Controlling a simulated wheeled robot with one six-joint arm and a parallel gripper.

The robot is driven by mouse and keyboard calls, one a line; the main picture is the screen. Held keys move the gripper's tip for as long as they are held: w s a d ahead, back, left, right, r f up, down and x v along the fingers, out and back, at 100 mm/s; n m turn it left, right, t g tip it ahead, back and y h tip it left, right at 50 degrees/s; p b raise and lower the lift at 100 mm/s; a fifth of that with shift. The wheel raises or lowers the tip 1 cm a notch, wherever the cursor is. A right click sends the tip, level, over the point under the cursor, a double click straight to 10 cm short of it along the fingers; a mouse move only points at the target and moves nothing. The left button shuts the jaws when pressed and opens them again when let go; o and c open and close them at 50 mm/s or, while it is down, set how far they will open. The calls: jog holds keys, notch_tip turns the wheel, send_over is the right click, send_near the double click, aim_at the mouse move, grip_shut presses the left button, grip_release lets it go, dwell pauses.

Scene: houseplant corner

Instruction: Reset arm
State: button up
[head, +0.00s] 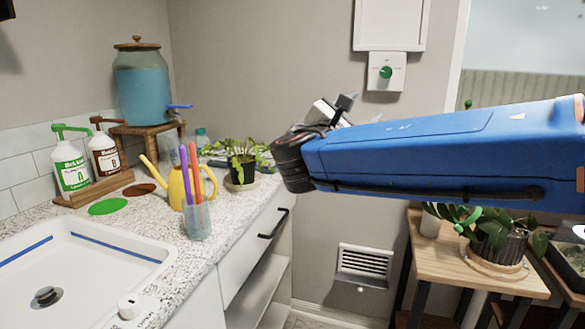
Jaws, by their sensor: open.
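My blue arm reaches in from the right edge across the middle of the head view, with a dark joint at its left end. Just above that joint, small white and dark grey parts at the end of my gripper (346,101) show over the top of the arm. Most of the gripper is hidden behind the arm link. My gripper is open, and I see nothing held in it. It is apart from the counter and the plants, in front of the grey wall.
A speckled counter (115,218) at left holds a blue-filled dispenser (143,95), two pump bottles, a yellow watering can (180,188), a cup of markers (198,220) and a potted plant (241,158). A sink (75,265) is in front. Below the arm stands a wooden plant stand (450,262).

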jog(key=s+d+f+m+g+y, duration=0.2)
jog(key=s+d+f+m+g, duration=0.4)
jog(key=d+f, duration=0.4)
jog(key=s+d+f+m+g+y, duration=0.1)
jog(key=s+d+f+m+g, duration=0.25)
jog(key=s+d+f, duration=0.5)
jog(key=s+a+f+m+g+y, duration=0.1)
jog(key=s+f+m+y, duration=0.3)
jog(key=f, duration=0.5)
jog(key=s+a+f+m+g+y, duration=0.1)
jog(key=s+a+f+m+y, duration=0.3)
jog(key=s+f+m, duration=0.4)
jog(key=s+f, duration=0.1)
jog(key=s, duration=0.1)
jog(key=shift+s+f+y, duration=0.25)
jog(key=shift+s+y, duration=0.15)
jog(key=shift+a+g, duration=0.1)
jog(key=shift+g, duration=0.15)
jog(key=shift+c, duration=0.5)
